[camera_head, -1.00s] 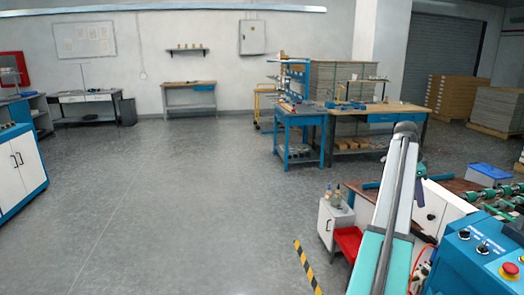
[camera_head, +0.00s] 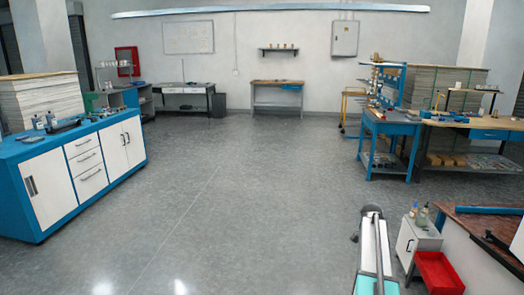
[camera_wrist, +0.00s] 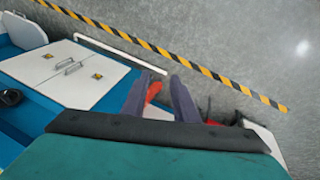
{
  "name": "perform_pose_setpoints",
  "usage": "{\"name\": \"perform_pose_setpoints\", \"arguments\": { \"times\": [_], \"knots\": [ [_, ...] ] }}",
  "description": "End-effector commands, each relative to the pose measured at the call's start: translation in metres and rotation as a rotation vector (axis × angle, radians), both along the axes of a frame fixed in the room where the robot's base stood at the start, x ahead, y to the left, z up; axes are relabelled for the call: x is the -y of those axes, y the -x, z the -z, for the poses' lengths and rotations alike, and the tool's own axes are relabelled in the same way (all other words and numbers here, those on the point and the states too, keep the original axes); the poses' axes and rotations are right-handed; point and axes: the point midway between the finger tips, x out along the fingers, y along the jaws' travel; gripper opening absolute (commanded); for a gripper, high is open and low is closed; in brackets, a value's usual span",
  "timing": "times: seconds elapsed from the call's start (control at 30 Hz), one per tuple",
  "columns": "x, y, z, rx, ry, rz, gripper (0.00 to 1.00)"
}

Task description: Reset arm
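My gripper (camera_wrist: 160,97) shows in the wrist view with its two dark fingers apart. In the head view my arm (camera_head: 376,255) stands at the bottom right, with a white and teal link, and the gripper itself is not visible there.
A blue cabinet (camera_head: 67,173) with white doors stands at left. A red bin (camera_head: 438,271) and small white cabinet (camera_head: 417,240) stand right of my arm, beside a brown-topped table (camera_head: 490,226). The wrist view shows a yellow-black floor stripe (camera_wrist: 165,53). The middle floor is clear.

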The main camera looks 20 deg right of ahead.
Motion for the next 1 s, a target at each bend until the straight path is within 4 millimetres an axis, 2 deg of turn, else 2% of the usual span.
{"name": "perform_pose_setpoints", "arguments": {
  "times": [0.03, 0.2, 0.47, 0.77, 1.0],
  "knots": [
    [-0.024, -0.006, 0.018, -0.013, -0.018, -0.037, 0.27],
    [-0.089, -0.020, 0.068, -0.052, -0.074, -0.150, 0.27],
    [-0.187, -0.021, 0.138, -0.111, -0.161, -0.329, 0.27],
    [-0.294, 0.007, 0.206, -0.181, -0.265, -0.545, 0.27],
    [-0.369, 0.048, 0.252, -0.238, -0.353, -0.724, 0.27]
  ]
}}
